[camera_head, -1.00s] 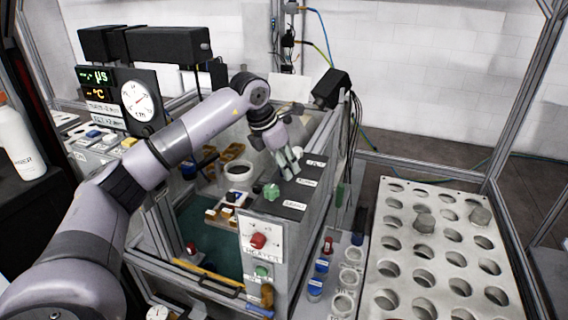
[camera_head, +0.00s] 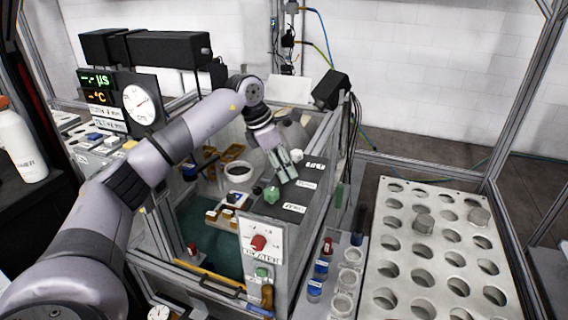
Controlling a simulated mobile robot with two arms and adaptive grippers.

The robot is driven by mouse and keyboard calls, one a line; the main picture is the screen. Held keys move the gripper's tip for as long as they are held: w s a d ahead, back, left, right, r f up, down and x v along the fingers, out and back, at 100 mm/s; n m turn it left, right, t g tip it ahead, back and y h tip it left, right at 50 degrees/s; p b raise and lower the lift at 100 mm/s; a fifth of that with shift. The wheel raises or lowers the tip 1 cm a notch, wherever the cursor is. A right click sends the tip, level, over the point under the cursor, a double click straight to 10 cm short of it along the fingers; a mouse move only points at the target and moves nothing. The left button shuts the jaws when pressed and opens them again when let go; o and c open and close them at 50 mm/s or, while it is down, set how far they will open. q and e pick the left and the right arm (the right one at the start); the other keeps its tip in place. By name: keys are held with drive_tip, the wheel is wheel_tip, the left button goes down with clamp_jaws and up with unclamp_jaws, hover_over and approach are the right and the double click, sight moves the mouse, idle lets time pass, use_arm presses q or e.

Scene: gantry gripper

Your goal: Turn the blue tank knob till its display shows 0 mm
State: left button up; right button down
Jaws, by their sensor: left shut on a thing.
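My left gripper (camera_head: 287,174) reaches down from the upper left onto the black top panel (camera_head: 268,209) of the tank housing. Its fingers are shut at the middle of a row of three knob places, on what I take to be the blue tank knob. The fingers hide that knob, so its colour does not show. A small white display (camera_head: 306,184) lies just right of the fingertips; its digits are too small to read. A green knob (camera_head: 272,194) stands in front of the gripper and a pale knob (camera_head: 297,155) behind it. My right gripper is not in view.
A red knob (camera_head: 258,243) is on the housing's front face. A black box-shaped device (camera_head: 331,89) with cables stands behind the panel. A white rack (camera_head: 457,262) with round holes is at the right. A dial gauge (camera_head: 141,105) is at the left.

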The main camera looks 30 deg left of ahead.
use_arm(q)
drive_tip(key=m+g+p, duration=0.1)
drive_tip(key=m, duration=0.1)
drive_tip(key=m+h+p, duration=0.1)
drive_tip(key=m, duration=0.2)
drive_tip(key=shift+w+r+m+g, duration=0.15)
drive_tip(key=shift+m+g, duration=0.15)
drive_tip(key=shift+g, duration=0.1)
drive_tip(key=m+g+p, duration=0.1)
drive_tip(key=m+g, duration=0.1)
drive_tip(key=m, duration=0.3)
drive_tip(key=shift+w+a+m, duration=0.1)
drive_tip(key=shift+m, duration=0.2)
drive_tip(key=o, duration=1.1)
drive_tip(key=shift+h, duration=0.3)
drive_tip(key=shift+a+r, duration=0.1)
drive_tip(key=v, duration=0.7)
drive_tip(key=shift+w, duration=0.15)
